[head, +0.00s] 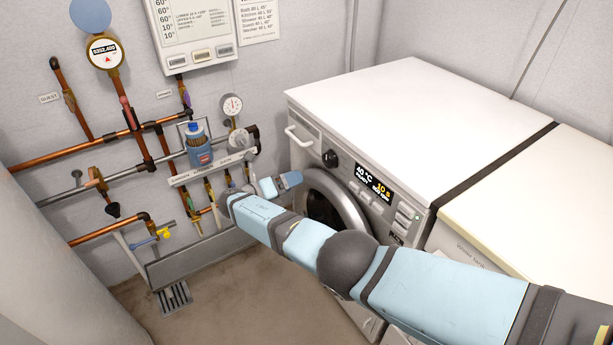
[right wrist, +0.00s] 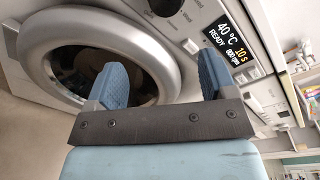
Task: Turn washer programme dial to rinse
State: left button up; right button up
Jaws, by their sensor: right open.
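The washer (head: 390,110) is white with a grey front panel. Its black programme dial (head: 330,158) sits left of the display (head: 375,184), above the round door (head: 325,205). The display also shows in the right wrist view (right wrist: 228,42), reading 40 °C, READY, 10 s, 800 rpm. The dial (right wrist: 166,5) is cut by the top edge there. My right gripper (head: 274,185) is in front of the washer, left of and below the dial, apart from it. In the right wrist view its blue fingers (right wrist: 160,78) are spread and empty before the door. My left gripper is not seen.
Copper pipes (head: 130,118), valves and gauges cover the wall on the left. A grey trough (head: 205,255) and floor drain (head: 174,298) lie below. A second white machine (head: 540,220) stands right of the washer. Bare floor lies in front.

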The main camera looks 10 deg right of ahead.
aim_at(326, 161)
jog(key=shift+n+h, duration=0.4)
jog(key=shift+h, duration=0.1)
jog(key=x, duration=0.8)
jog(key=w+x, duration=0.1)
jog(key=x, duration=0.4)
jog(key=shift+a+r, duration=0.1)
jog(key=shift+r, duration=0.3)
jog(key=c, duration=0.9)
